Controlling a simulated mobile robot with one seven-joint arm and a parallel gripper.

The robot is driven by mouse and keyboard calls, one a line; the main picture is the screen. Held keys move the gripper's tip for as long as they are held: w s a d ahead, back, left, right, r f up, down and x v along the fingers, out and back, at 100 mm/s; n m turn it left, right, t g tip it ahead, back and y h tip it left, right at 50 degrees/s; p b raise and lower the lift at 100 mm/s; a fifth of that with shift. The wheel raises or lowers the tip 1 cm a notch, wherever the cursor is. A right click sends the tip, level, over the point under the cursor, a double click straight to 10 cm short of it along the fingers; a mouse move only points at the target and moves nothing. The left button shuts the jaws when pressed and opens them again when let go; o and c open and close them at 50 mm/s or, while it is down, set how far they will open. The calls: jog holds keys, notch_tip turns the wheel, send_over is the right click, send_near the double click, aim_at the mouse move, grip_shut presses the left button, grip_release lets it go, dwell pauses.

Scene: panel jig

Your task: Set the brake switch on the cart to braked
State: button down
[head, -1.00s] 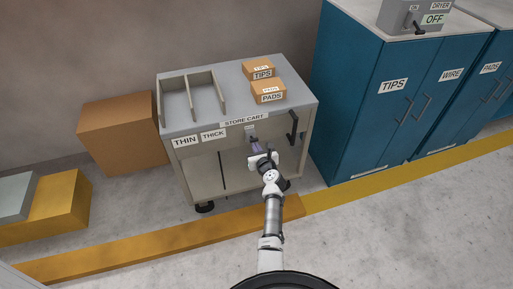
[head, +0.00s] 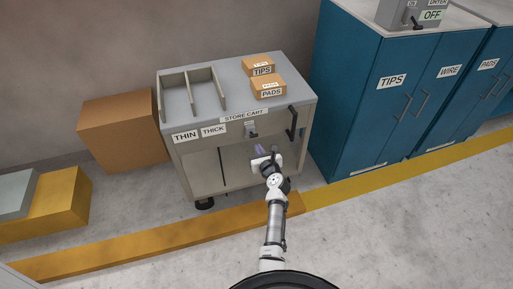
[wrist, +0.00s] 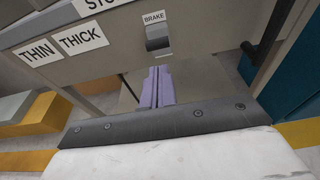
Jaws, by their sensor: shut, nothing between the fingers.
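The grey store cart (head: 240,70) stands against the wall. Its brake switch (head: 251,131) is on the front panel below the STORE CART label. In the wrist view the brake switch (wrist: 158,40) is a dark and light grey lever piece directly under the BRAKE label (wrist: 154,17). No position words show beside it, so I cannot tell which setting it is in. My gripper (head: 258,149) is just below the switch in the head view. Its purple fingers (wrist: 157,87) are shut and empty, pointing at the cart front, with a gap below the switch.
A dark vertical handle (head: 292,123) is on the cart's right front, close to my gripper. Boxes marked TIPS (head: 259,65) and PADS (head: 267,86) sit on top. Blue cabinets (head: 360,100) stand right. A yellow floor beam (head: 170,236) lies in front.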

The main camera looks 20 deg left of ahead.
notch_tip(320, 180, up, 5)
jog(key=s+d, duration=0.2)
jog(key=shift+s+p, duration=0.4)
jog(key=shift+p, duration=0.05)
